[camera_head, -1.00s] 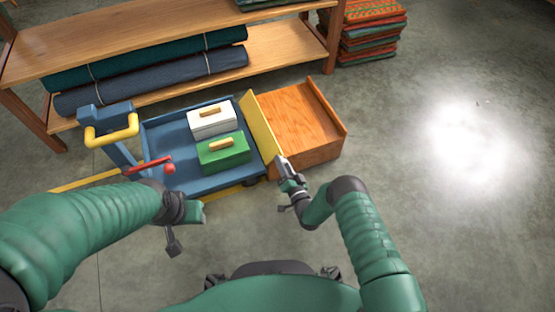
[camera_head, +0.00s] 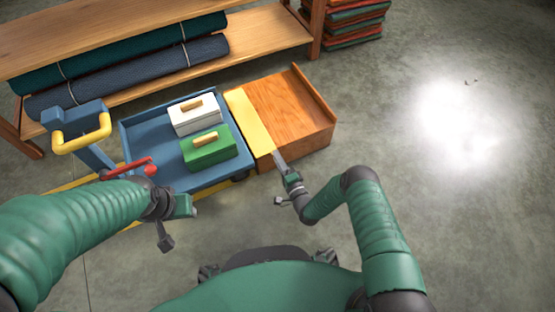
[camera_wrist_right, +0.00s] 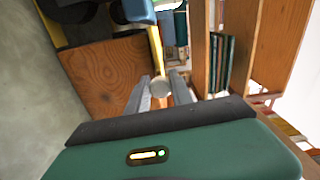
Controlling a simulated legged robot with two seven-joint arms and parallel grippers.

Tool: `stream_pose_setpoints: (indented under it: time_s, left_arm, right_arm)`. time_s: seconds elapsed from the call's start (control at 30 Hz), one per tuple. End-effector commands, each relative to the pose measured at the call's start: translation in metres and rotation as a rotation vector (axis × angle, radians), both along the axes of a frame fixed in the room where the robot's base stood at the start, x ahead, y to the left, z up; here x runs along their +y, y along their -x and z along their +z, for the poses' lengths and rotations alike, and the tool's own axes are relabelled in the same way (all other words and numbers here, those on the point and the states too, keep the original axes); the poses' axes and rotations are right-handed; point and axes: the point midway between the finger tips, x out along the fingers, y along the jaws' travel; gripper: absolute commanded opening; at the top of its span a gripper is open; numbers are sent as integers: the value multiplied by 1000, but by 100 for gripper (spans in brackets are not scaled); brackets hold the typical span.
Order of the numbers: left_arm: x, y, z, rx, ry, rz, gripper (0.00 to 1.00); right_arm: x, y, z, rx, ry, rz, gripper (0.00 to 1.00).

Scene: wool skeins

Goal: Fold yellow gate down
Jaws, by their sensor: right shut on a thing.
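The yellow gate (camera_head: 249,118) is at the right side of the blue cart (camera_head: 162,150). It lies folded over, about flat, bridging towards the wooden box (camera_head: 292,104). My right gripper (camera_head: 280,160) is at the gate's near end, shut. In the right wrist view its fingers (camera_wrist_right: 159,90) close on a pale round knob (camera_wrist_right: 159,88) at the gate's end, and the yellow gate (camera_wrist_right: 155,50) shows as a thin strip beyond. My left gripper (camera_head: 188,205) hangs apart, in front of the cart; its jaws are unclear.
A white box (camera_head: 194,118) and a green box (camera_head: 209,152) with tan handles sit on the cart. A red lever (camera_head: 130,168) and yellow handle (camera_head: 82,140) are at its left. A wooden shelf (camera_head: 268,30) with rolls stands behind. Floor at right is clear.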

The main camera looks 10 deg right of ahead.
Motion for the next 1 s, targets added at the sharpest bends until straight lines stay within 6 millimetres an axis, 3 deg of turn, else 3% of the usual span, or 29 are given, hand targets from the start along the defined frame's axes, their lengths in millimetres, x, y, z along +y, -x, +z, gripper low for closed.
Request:
stream_pose_setpoints:
  time_s: [0.5, 0.53, 0.67, 1.0]
  left_arm:
    - [0, 0, -2, 0, 0, 0, 41]
    - [0, 0, -2, 0, 0, 0, 41]
    - [0, 0, -2, 0, 0, 0, 41]
    - [0, 0, -2, 0, 0, 0, 41]
  right_arm:
    - [-2, 0, -2, 8, -21, -4, 0]
    - [-2, 0, -2, 7, -20, -5, 28]
    - [-2, 0, -2, 7, -20, -3, 45]
    - [-1, 0, -2, 6, -20, -2, 48]
